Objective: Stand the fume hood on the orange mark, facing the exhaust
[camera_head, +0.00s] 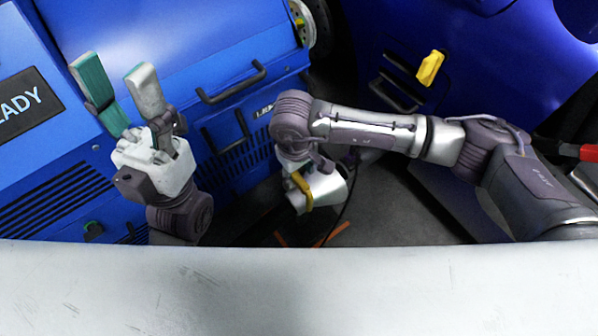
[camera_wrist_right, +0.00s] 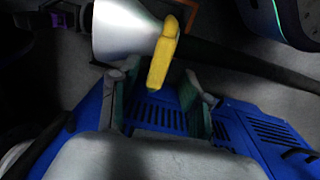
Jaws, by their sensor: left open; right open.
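The fume hood (camera_head: 325,189) is a silver cone with a yellow handle (camera_head: 301,186). It is low down between the blue machines, just beyond the pale surface. The orange mark (camera_head: 334,235) shows as short strips on the dark floor below it in the head view. In the right wrist view the hood (camera_wrist_right: 124,34) lies across the top, and its yellow handle (camera_wrist_right: 163,55) hangs down toward the gap between the fingers. My right gripper (camera_wrist_right: 160,98) is open around or just short of the handle; contact cannot be told. My left gripper (camera_head: 117,85) is open, empty and raised. I cannot identify the exhaust.
A pale flat surface (camera_head: 300,290) fills the front. A blue cabinet (camera_head: 180,40) with black handles stands left, behind my left gripper. A blue body (camera_head: 480,70) with a yellow piece (camera_head: 430,67) is at right. A dark hose (camera_wrist_right: 225,60) runs from the hood.

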